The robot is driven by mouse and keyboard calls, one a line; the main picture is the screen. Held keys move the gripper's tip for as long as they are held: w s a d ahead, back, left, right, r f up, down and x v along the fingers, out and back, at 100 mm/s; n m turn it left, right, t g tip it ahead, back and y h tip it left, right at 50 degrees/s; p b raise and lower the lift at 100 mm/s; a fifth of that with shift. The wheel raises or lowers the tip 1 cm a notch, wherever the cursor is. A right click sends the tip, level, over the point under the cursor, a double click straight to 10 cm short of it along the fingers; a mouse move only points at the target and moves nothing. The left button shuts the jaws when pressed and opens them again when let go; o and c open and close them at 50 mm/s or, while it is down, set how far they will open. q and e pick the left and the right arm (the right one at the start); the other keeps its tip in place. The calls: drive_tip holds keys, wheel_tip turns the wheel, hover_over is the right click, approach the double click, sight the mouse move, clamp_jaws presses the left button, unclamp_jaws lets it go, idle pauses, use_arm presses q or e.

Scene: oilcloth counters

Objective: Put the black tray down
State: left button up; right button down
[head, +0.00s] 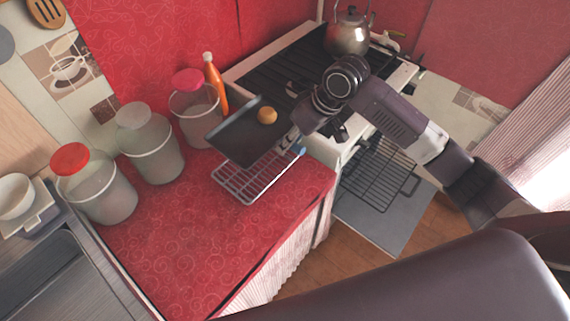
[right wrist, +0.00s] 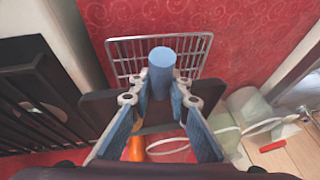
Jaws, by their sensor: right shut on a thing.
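The black tray (head: 240,142) is a flat dark rectangle with a low rim, in the middle of the head view. A small round orange-yellow thing (head: 267,115) lies on it. My right gripper (head: 291,140) is shut on the tray at its right side. The tray appears above the wire rack (head: 245,185) and covers its back part; I cannot tell whether they touch. In the right wrist view, part of the tray (right wrist: 98,104) shows behind the fingers, and a blue cylinder (right wrist: 162,72) stands between them. My left gripper is out of view.
The red patterned counter (head: 200,240) is clear in front of the rack. Several lidded jars, one with a red lid (head: 70,158), and an orange bottle (head: 215,85) stand along the back. The stove (head: 275,70) with a kettle (head: 348,35) is to the right.

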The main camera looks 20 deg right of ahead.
wheel_tip(320, 180, down, 10)
drive_tip(key=shift+f+p, duration=0.2)
drive_tip(key=shift+p, duration=0.3)
drive_tip(key=c, duration=1.8)
unclamp_jaws()
drive_tip(key=shift+c, duration=0.2)
drive_tip(key=shift+r, duration=0.1)
drive_tip(key=b+v, duration=0.1)
drive_tip(key=v, duration=1.1)
